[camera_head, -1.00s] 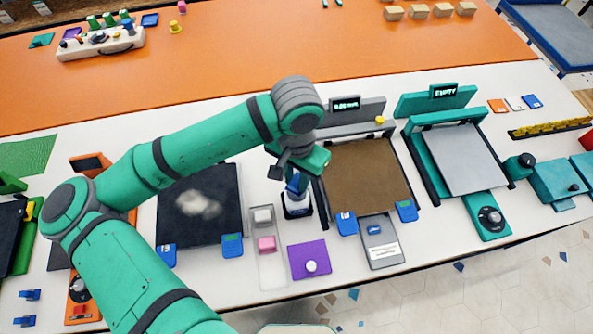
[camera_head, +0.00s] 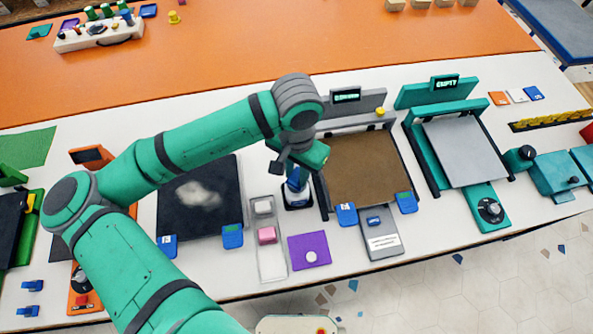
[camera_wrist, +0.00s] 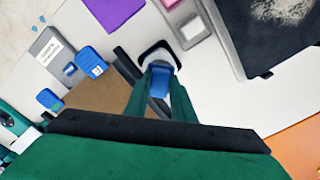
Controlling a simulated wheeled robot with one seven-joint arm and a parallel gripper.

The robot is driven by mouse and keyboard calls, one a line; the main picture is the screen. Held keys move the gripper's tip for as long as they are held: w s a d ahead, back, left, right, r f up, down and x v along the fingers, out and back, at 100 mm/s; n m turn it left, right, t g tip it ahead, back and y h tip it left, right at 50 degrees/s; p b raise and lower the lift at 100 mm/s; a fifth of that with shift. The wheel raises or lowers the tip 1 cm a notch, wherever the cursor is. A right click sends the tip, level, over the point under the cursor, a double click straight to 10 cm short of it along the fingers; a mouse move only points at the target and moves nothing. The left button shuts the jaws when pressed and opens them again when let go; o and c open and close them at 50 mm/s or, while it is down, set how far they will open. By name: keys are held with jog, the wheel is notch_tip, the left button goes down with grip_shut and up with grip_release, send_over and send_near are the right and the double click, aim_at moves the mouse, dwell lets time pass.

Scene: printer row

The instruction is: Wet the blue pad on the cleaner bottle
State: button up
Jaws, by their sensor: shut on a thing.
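My gripper (camera_head: 297,181) is shut on the blue pad (camera_wrist: 160,80), which shows between the green fingers in the wrist view. The pad is at the top of the cleaner bottle (camera_head: 298,200), a small white thing with a dark base, left of the brown bed. In the wrist view the bottle (camera_wrist: 158,57) shows just beyond the pad. The fingers hide much of the pad and bottle top, so I cannot tell whether pad and bottle touch.
The brown-bed printer (camera_head: 365,172) is close on the right, a dark plate (camera_head: 200,170) on the left.

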aim_at(296, 176)
jog(key=shift+f, duration=0.6)
dwell(1.5)
jog(key=shift+r, duration=3.5)
jog(key=shift+s, duration=0.1)
